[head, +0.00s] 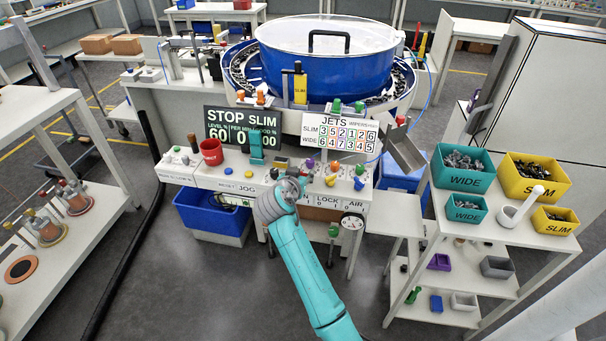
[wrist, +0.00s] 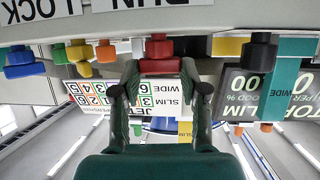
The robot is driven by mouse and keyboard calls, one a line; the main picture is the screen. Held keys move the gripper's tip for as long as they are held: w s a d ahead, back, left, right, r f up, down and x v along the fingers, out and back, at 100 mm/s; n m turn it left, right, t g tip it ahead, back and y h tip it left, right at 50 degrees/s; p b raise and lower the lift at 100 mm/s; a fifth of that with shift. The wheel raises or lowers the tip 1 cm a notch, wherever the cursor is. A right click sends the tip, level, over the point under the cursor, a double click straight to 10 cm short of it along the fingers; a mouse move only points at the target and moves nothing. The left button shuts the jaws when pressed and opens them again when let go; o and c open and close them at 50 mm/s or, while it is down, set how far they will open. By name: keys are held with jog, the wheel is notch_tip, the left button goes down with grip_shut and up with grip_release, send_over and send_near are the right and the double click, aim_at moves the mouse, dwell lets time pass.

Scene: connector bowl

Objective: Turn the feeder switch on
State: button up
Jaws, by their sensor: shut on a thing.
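The blue feeder bowl (head: 325,70) with a clear lid and black handle stands at the back of the white feeder station. Its front control panel (head: 225,178) carries coloured knobs and the labels JOG, LOCK and AIR. In the wrist view, which is upside down, a red switch knob (wrist: 160,52) sits by a label that reads RUN. My gripper (wrist: 159,75) has its two fingers on either side of this red knob, shut on it. In the head view my gripper (head: 283,195) is at the panel's front middle and hides the knob. The display (head: 243,128) reads STOP SLIM.
WIDE bins (head: 463,180) and SLIM bins (head: 535,188) stand on the right cart. A metal chute (head: 404,150) juts out at the right.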

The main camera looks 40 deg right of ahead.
jog(key=m+g+h, duration=0.1)
jog(key=m+g, duration=0.3)
jog(key=shift+w+a+g+h, duration=0.15)
jog(key=shift+w+g+h, duration=0.25)
jog(key=shift+w+m+g, duration=0.1)
jog(key=shift+m+g, duration=1.7)
jog(key=shift+g, duration=0.1)
jog(key=shift+f, duration=0.1)
jog(key=o, duration=1.1)
jog(key=shift+o, duration=0.2)
jog(key=v, duration=1.2)
jog(key=shift+w, duration=0.15)
